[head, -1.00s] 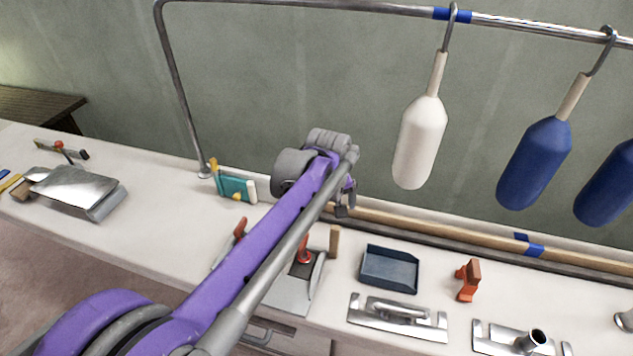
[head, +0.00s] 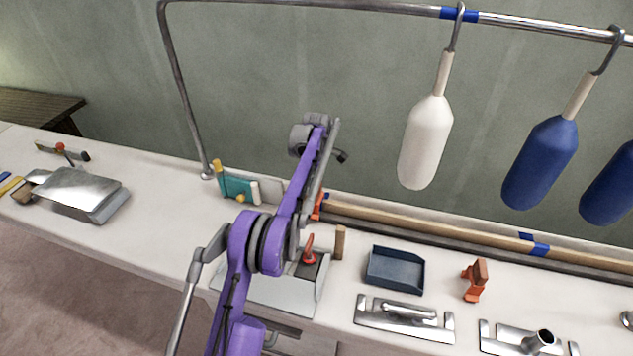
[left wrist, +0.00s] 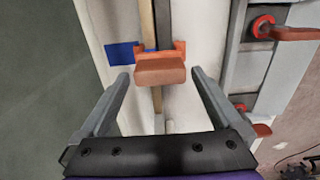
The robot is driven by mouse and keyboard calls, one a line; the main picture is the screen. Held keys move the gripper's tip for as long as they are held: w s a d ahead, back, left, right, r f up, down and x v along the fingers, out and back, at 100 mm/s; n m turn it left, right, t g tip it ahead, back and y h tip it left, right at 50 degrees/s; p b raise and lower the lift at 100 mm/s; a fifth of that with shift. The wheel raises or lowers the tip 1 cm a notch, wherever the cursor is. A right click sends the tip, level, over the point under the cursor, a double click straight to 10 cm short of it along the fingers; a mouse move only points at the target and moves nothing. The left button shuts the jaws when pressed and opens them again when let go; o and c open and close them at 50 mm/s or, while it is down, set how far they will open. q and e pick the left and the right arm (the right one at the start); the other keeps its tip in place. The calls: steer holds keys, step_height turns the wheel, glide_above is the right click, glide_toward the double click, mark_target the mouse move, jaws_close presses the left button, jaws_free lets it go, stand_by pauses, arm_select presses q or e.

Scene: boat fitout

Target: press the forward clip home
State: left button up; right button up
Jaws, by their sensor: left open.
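An orange clip (left wrist: 160,70) with a brown block-like face sits on the wooden batten (left wrist: 148,20), beside blue tape (left wrist: 122,53), in the left wrist view. Part of an orange clip (head: 317,206) also shows at the batten's left end in the head view, partly behind my arm. My left gripper (left wrist: 160,76) is open and empty. Its fingertips lie on either side of the clip in the picture; I cannot tell how far above it they are. In the head view my left gripper's fingers are hidden behind the arm. My right gripper is not in view.
Another orange clip (head: 474,281) stands on the bench near a dark blue tray (head: 395,267) and a metal plate with a handle (head: 404,316). A red-handled tool (head: 309,250) is close beside my arm. White and blue fenders (head: 425,140) hang from the rail above.

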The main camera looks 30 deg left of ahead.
mark_target(316, 206)
arm_select(q)
step_height(316, 206, down, 9)
steer(key=shift+f, duration=0.15)
stand_by(0.4)
steer(key=c, duration=1.5)
steer(key=shift+c, duration=0.2)
steer(key=shift+f+b, duration=0.45)
steer(key=shift+f, duration=0.25)
steer(key=o, duration=1.5)
steer(key=shift+o, duration=0.2)
steer(key=shift+r, duration=0.1)
